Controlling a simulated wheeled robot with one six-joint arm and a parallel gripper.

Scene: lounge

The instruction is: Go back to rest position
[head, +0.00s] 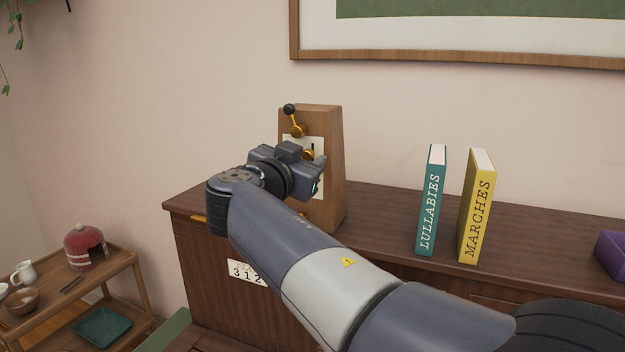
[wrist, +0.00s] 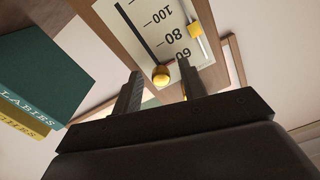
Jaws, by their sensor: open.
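My gripper (head: 318,178) is in front of a wooden metronome-like box (head: 333,140) on the dark wooden cabinet. In the wrist view my gripper (wrist: 160,84) is open, its two dark fingers apart. A round brass knob (wrist: 161,76) shows between the fingertips, by a slot in the cream scale plate (wrist: 140,12) marked 100, 80 and 60. I cannot tell whether the fingers touch it. A yellow slider (wrist: 195,30) is on a second slot. A brass crank with a black ball (head: 289,109) is near the box's top. My arm hides the box's lower front.
A teal book (head: 431,205) and a yellow book (head: 477,210) stand upright right of the box. A purple container (head: 612,255) is at the right edge. A wooden cart (head: 122,268) with a red dome (head: 84,238) stands lower left. Open air lies left of my arm.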

